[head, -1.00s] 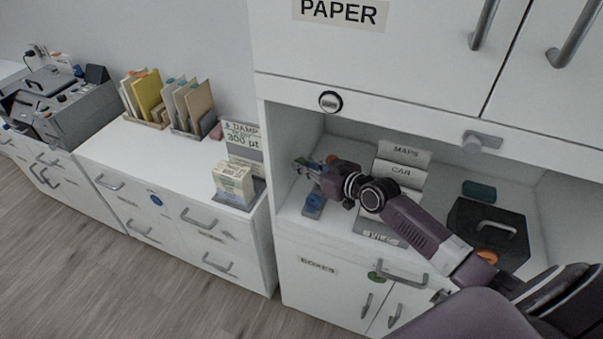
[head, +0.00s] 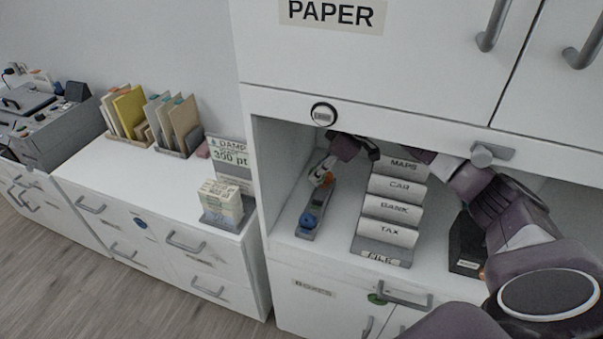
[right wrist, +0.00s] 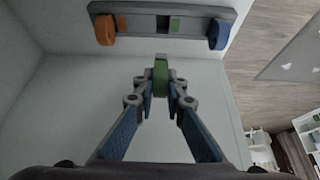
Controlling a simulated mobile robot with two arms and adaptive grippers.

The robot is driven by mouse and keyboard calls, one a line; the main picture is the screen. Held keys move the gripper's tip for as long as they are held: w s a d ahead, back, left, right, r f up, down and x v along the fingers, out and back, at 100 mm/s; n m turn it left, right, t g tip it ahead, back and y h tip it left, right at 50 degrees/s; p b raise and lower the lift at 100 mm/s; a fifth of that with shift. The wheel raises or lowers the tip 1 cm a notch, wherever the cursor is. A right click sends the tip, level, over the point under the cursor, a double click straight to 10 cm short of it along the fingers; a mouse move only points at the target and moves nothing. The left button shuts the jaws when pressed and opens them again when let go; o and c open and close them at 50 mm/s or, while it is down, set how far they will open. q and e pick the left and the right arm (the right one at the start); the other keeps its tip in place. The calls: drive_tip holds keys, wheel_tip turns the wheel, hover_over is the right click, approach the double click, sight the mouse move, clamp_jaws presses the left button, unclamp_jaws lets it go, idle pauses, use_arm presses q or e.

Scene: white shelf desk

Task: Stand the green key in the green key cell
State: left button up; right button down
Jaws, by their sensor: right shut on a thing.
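The grey key rack (head: 303,235) lies in the left part of the shelf bay. In the right wrist view the rack (right wrist: 145,38) spans the top, with an orange key (right wrist: 104,29) at its left end and a blue key (right wrist: 219,33) at its right end. A green patch (right wrist: 174,25) marks a cell between them, beside a dark slot. My right gripper (right wrist: 160,88) is shut on the green key (right wrist: 160,74), which appears apart from the rack. In the head view my right gripper (head: 322,174) is over the rack's far part. My left gripper is out of view.
A stepped file holder (head: 388,235) labelled MAPS, CAR, BANK and TAX stands just right of the rack. A black box (head: 465,245) is farther right, partly behind my arm. The bay's side wall (head: 268,165) bounds the left, and the cupboard (head: 400,60) overhangs above.

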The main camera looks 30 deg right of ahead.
drive_tip(key=shift+s+d, duration=0.15)
drive_tip(key=shift+d, duration=0.05)
drive_tip(key=shift+s+r, duration=0.1)
drive_tip(key=shift+r, duration=0.1)
drive_tip(key=shift+a, duration=0.1)
drive_tip(key=shift+r+p, duration=0.1)
drive_tip(key=shift+p, duration=0.5)
drive_tip(key=shift+f+b, duration=1.35)
drive_tip(key=shift+f, duration=1.65)
drive_tip(key=shift+p, duration=0.5)
